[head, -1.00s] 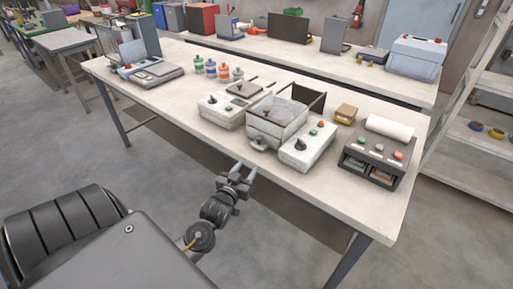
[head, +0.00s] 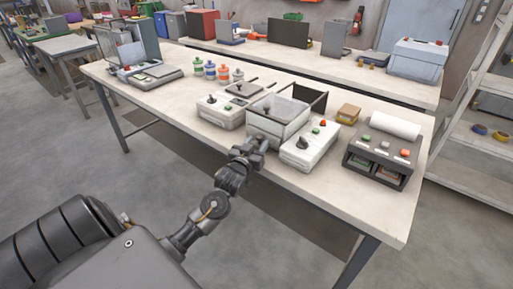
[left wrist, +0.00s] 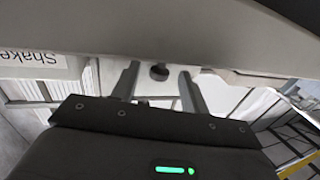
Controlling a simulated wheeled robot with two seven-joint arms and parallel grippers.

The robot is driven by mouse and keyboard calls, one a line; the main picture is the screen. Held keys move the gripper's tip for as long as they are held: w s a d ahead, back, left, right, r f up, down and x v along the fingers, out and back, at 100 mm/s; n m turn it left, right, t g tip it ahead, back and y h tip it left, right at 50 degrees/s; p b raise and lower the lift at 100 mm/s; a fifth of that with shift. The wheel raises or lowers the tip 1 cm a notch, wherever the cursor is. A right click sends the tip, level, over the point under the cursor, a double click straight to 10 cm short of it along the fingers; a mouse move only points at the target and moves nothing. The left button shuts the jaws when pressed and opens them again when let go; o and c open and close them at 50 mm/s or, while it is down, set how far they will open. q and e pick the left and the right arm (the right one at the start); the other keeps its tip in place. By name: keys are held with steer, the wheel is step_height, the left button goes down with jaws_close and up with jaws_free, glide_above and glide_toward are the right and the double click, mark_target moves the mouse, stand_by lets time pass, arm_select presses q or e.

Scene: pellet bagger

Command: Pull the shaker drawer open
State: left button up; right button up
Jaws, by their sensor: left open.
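The shaker (head: 280,108) is a grey-white box with an open-looking top near the front edge of the workbench. Its drawer front (head: 262,126) faces me. My left gripper (head: 257,143) is open at the drawer's front, and hides part of it in the head view. In the left wrist view, a dark round knob (left wrist: 159,72) shows between the two spread fingers (left wrist: 158,80), apart from both. Part of a label reading "Shake" (left wrist: 32,59) appears upside down there. My right gripper is not in view.
A white control box (head: 222,109) stands left of the shaker and another with knobs (head: 307,148) stands right. A dark unit with a paper roll (head: 381,152) is farther right. The workbench's front edge (head: 345,210) lies close to my arm.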

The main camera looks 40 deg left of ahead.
arm_select(q)
steer(key=shift+w, duration=0.35)
steer(key=shift+a, duration=0.1)
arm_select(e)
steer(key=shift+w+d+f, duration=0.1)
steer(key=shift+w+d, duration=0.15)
arm_select(q)
steer(key=shift+c, duration=0.7)
jaws_close()
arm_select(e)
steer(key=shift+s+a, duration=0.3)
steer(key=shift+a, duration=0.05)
arm_select(q)
steer(key=shift+s, duration=0.1)
